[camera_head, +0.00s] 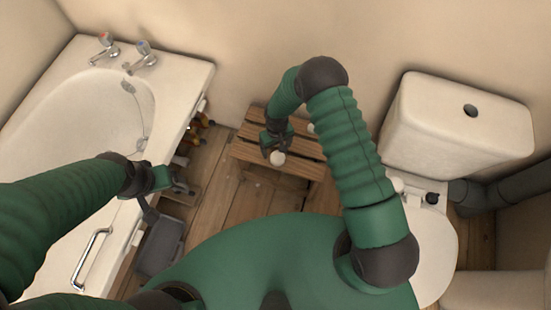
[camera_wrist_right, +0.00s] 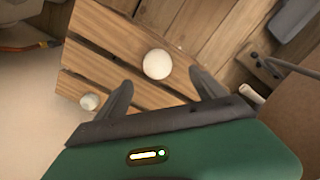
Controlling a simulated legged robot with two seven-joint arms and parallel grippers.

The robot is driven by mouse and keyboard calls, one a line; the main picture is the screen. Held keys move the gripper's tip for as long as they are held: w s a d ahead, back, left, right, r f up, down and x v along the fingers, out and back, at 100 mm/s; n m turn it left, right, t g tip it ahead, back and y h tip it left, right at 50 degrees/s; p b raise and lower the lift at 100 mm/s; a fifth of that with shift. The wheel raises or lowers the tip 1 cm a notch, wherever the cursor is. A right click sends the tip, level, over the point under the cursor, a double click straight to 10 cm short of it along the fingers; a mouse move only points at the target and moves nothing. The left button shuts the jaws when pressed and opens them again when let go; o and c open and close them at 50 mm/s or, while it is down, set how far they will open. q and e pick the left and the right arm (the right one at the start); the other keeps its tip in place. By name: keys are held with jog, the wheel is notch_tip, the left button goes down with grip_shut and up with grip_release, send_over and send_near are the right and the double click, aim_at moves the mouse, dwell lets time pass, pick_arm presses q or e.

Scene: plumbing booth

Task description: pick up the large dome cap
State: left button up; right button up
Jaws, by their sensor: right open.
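The large dome cap (camera_head: 277,158), round and white, rests on a slatted wooden stool (camera_head: 308,171). It also shows in the right wrist view (camera_wrist_right: 157,64), beyond and between my right fingertips. A smaller white cap (camera_wrist_right: 89,102) lies on the slats beside my left-hand finger in that view; it is partly hidden by my arm in the head view (camera_head: 311,128). My right gripper (camera_head: 273,146) is open and empty above the stool, its fingers (camera_wrist_right: 160,76) spread on either side of the large cap's line. My left gripper (camera_head: 178,184) is by the bathtub's side; its jaws are unclear.
The bathtub (camera_head: 185,82) fills the left side and a toilet (camera_head: 455,115) stands at right. A dark grey container (camera_head: 160,247) is on the floor below my left gripper. Orange-and-dark items (camera_head: 200,127) lie between tub and stool. Plank floor shows in front of the stool.

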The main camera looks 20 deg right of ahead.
aim_at(278, 156)
jog(key=f, duration=0.3)
jog(key=shift+d+f+b, duration=0.3)
jog(key=shift+d+f, duration=0.15)
jog(key=shift+f, duration=0.2)
jog(key=f+b, duration=0.1)
jog(key=f, duration=0.1)
jog(key=f+b, duration=0.1)
jog(key=f, duration=0.2)
jog(key=shift+w+a, duration=0.1)
jog(key=shift+a, duration=0.1)
pick_arm(q)
jog(key=f, duration=0.3)
jog(key=shift+d, duration=0.25)
pick_arm(e)
jog(key=shift+r, duration=0.15)
jog(key=c, duration=0.4)
pick_arm(q)
jog(key=shift+d, duration=0.1)
pick_arm(e)
jog(key=c, duration=1)
